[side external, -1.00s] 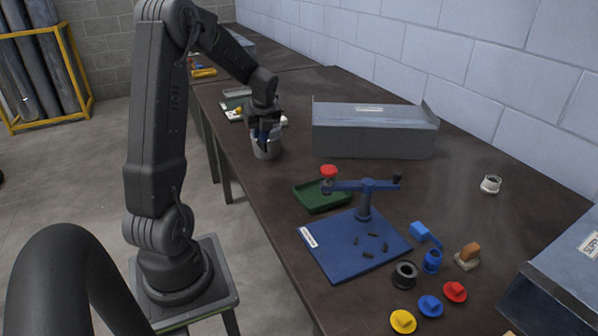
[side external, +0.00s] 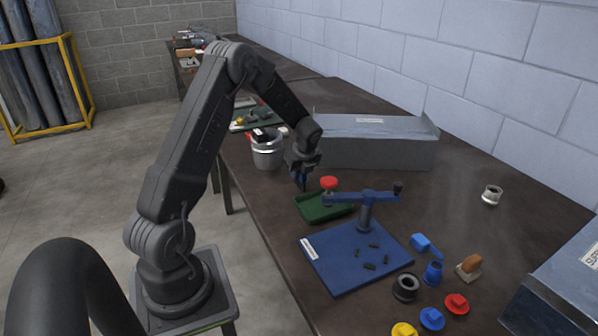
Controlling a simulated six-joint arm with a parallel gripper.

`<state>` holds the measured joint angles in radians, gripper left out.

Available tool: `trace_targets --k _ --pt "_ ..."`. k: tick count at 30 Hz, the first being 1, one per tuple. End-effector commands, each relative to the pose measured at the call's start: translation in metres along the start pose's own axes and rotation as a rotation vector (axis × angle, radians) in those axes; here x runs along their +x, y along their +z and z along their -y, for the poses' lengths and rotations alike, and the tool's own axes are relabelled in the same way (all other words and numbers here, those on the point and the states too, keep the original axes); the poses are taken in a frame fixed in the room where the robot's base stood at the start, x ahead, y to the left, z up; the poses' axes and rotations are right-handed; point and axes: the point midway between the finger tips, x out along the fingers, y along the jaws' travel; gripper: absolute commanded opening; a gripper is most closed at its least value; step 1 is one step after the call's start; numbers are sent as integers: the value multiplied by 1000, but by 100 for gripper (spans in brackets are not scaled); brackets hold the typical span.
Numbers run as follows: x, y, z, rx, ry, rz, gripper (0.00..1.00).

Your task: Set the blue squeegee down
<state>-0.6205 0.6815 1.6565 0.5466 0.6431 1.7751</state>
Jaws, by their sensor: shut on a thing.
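My gripper (side external: 301,176) is over the table, just above the back left of the green tray (side external: 326,209). The rest of the squeegee is hidden by the gripper. The squeegee's lower end hangs close to the tray's back edge, and I cannot tell whether it touches anything.
A grey metal pot (side external: 267,154) stands left of my gripper. A long sheet-metal duct (side external: 375,148) lies behind it. Coloured caps and fittings lie at front right.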

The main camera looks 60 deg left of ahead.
Motion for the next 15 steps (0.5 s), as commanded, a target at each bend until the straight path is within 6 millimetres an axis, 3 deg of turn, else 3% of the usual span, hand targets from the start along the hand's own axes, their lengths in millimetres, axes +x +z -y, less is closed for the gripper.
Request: trace_targets --k 11,12,15 --pt "5 -2 0 0 -1 1 0" --pt "6 -2 0 0 -1 1 25" --pt "5 -2 0 0 -2 1 35"
